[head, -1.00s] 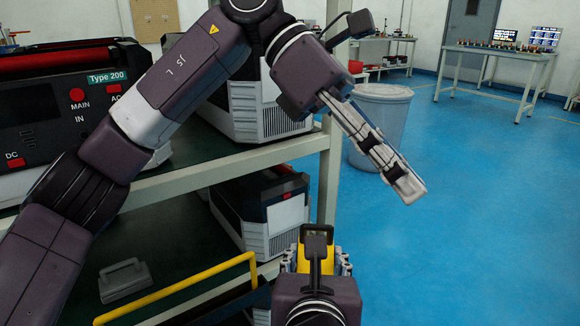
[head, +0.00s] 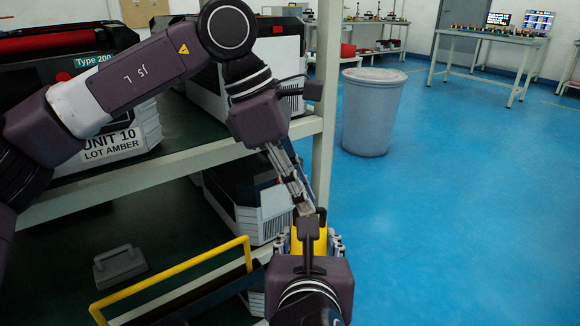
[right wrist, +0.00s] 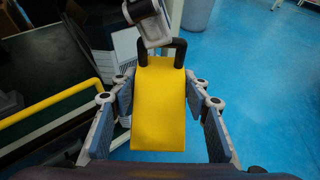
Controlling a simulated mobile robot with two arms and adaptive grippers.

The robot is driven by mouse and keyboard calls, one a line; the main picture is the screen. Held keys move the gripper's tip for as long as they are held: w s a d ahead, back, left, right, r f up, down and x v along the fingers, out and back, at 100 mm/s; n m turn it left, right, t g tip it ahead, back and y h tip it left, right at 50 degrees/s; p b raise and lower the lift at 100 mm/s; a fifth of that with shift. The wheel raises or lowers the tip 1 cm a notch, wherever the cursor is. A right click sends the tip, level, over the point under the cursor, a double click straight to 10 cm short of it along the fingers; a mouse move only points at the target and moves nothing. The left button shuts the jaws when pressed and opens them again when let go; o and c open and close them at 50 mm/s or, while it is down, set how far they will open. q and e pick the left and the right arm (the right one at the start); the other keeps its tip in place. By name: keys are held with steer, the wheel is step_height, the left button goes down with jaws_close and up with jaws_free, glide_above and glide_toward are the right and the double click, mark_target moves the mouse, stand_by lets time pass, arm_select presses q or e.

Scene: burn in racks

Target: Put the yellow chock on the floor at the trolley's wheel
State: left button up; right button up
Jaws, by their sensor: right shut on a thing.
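The yellow chock (head: 320,240) with a black handle is at bottom centre in the head view. In the right wrist view the chock (right wrist: 158,110) lies between the fingers, handle at its far end. My right gripper (head: 311,243) is shut on the chock and holds it. My left gripper (head: 303,205) reaches down from the left, its fingertips close to the chock's handle; contact and finger opening cannot be told. A yellow rail (head: 180,277) with a dark panel, perhaps the trolley's handle, is at lower left. No wheel is visible.
A rack shelf (head: 200,165) with box-like units (head: 125,130) stands at left, with its post close to my left gripper. A grey case (head: 118,265) lies low at left. A grey bin (head: 372,112) stands beyond. The blue floor (head: 460,220) at right is clear.

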arm_select(q)
steer(key=shift+x, duration=1.95)
arm_select(e)
steer(key=shift+r, duration=0.1)
arm_select(q)
steer(key=shift+c, duration=0.3)
steer(key=shift+f, duration=0.1)
jaws_close()
arm_select(e)
steer(key=shift+r, duration=0.1)
steer(key=o, duration=1.2)
steer(key=shift+o, duration=1.3)
